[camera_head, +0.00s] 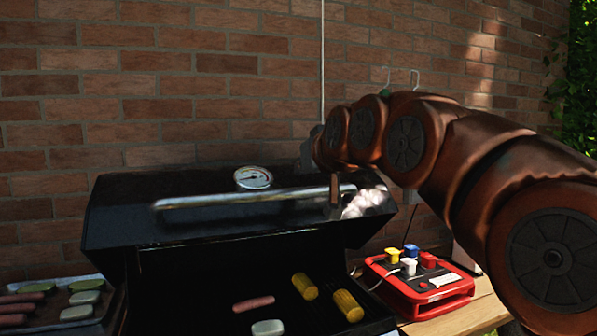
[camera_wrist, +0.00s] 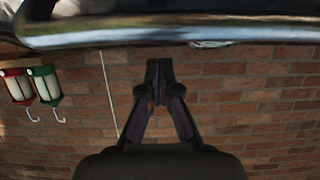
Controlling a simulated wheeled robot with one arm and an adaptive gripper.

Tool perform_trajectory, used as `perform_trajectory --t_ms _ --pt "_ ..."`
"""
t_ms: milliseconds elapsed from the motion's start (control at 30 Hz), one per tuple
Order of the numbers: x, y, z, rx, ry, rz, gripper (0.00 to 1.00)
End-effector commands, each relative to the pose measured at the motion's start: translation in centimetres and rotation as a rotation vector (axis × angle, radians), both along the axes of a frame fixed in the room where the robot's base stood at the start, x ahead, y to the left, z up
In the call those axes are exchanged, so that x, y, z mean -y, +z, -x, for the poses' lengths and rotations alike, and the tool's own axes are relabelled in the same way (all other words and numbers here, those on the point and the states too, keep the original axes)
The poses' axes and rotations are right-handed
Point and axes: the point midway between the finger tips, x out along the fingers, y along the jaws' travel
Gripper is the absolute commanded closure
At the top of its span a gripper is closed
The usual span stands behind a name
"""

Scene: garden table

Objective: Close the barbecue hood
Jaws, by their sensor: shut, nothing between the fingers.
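The black barbecue hood (camera_head: 215,215) stands raised in the head view, with the grill open below it. Its silver handle bar (camera_head: 250,196) runs across the front, and a round thermometer (camera_head: 253,178) sits above the bar. My gripper (camera_head: 307,152) is above the right part of the hood, mostly hidden behind my arm. In the wrist view my gripper (camera_wrist: 158,68) is shut and empty, with the brick wall behind it. The handle bar (camera_wrist: 170,37) crosses the top of that view, apart from the fingertips in the picture. Contact cannot be told.
Corn cobs (camera_head: 348,305), a sausage (camera_head: 253,303) and a pale piece (camera_head: 267,327) lie on the grill. A food tray (camera_head: 60,310) is at left. A brick wall (camera_head: 200,80) closes the back.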

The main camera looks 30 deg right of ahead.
Motion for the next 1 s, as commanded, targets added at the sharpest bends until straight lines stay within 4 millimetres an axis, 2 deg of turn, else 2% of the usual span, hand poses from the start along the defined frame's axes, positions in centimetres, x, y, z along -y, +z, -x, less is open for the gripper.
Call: perform_trajectory --t_ms 33,100,400,1000 --pt "-0.1 -1.0 0.6 0.014 0.000 0.002 1.00" --pt "-0.2 -1.7 1.0 0.030 0.001 0.004 1.00" --pt "-0.4 -3.0 2.6 0.091 0.000 0.014 1.00" --pt "-0.5 -3.2 3.0 0.110 0.001 0.017 1.00"
